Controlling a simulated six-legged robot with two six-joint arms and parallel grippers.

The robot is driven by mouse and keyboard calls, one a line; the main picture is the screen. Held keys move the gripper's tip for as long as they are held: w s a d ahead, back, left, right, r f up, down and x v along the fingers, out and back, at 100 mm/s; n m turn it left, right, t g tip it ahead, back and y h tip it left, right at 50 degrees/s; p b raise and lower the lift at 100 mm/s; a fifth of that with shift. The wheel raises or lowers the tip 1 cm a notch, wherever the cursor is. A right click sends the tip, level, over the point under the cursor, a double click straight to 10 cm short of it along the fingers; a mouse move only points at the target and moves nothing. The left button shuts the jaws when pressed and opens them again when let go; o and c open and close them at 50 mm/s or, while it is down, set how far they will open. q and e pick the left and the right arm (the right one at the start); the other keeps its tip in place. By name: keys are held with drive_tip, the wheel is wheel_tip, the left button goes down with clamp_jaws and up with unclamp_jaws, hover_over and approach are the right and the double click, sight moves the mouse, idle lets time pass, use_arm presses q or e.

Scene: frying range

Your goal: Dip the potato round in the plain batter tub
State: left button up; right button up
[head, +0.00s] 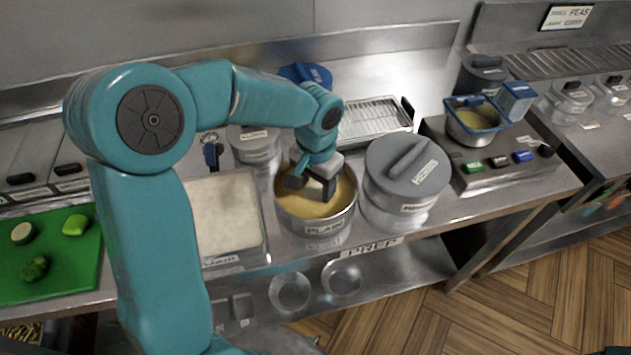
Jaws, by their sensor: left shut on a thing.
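The plain batter tub (325,228), a round metal tub labelled PLAIN and filled with yellow batter (335,205), stands on the steel counter in the middle of the head view. My left gripper (314,190) points down inside its rim, at the batter. It is shut on a pale piece, seemingly the potato round (312,187), which is mostly hidden between the fingers and hard to tell from the batter. I cannot tell how deep it sits. My right gripper is not in view.
A grey-lidded HERBS tub (405,185) stands close on the right, and a flour tray (225,215) on the left. A green board (70,262) holds several vegetable pieces. A wire rack (372,118) lies behind; a small fryer (478,125) is further right.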

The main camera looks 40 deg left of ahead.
use_arm(q)
drive_tip(key=shift+f+b, duration=0.4)
drive_tip(key=shift+f, duration=0.6)
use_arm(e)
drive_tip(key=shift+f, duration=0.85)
use_arm(q)
drive_tip(key=shift+f, duration=0.1)
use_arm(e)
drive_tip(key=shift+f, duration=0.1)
use_arm(q)
drive_tip(key=shift+a, duration=0.3)
drive_tip(key=shift+d, duration=0.65)
drive_tip(key=shift+a, duration=0.65)
drive_tip(key=shift+d+b, duration=0.3)
drive_tip(key=shift+d, duration=0.05)
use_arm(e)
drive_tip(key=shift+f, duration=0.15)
